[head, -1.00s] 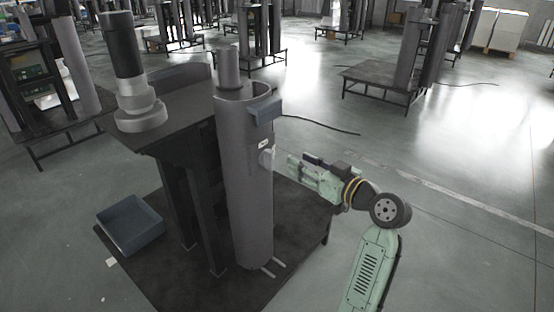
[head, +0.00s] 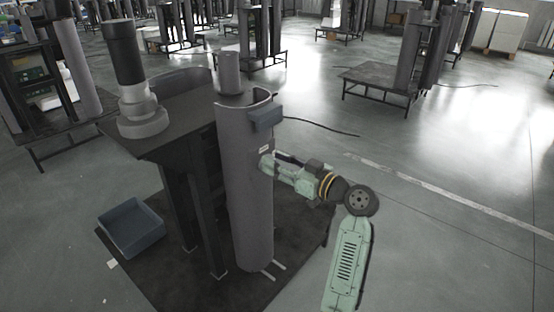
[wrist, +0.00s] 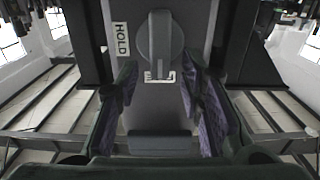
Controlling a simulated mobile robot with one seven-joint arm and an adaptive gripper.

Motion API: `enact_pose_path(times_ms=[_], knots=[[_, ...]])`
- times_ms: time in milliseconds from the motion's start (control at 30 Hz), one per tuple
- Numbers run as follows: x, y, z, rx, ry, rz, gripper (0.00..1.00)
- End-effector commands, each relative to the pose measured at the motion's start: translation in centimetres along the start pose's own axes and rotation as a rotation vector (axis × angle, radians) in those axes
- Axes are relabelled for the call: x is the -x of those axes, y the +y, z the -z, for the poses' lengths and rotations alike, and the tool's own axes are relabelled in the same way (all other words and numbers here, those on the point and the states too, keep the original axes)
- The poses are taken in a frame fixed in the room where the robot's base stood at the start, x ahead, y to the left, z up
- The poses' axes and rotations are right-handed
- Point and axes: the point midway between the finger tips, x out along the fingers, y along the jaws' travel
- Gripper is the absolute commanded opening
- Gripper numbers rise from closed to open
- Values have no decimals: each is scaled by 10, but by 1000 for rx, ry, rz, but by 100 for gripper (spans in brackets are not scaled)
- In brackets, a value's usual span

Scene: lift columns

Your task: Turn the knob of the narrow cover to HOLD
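The narrow cover (head: 247,200) is a tall grey rounded shell standing upright on the near side of the column stand. In the wrist view its round grey knob (wrist: 160,45) has a raised bar running up and down the picture. In the head view my gripper (head: 272,166) is at the cover's right side and hides the knob.
A blue-grey block (head: 266,118) sticks out from the cover above my gripper; a similar block (wrist: 160,143) shows low in the wrist view. A dark column (head: 128,65) stands on the stand's top. A blue-grey bin (head: 132,228) sits at lower left.

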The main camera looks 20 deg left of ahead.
Motion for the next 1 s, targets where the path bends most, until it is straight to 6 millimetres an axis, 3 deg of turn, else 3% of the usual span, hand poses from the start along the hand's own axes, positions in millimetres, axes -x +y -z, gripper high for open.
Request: enact_pose_path(times_ms=[333, 833, 1000], knots=[[-4, 0, 0, 1, 0, -1, 34], [-4, 0, 0, 1, 0, -1, 1], [-4, 0, 0, 1, 0, 0, 0]])
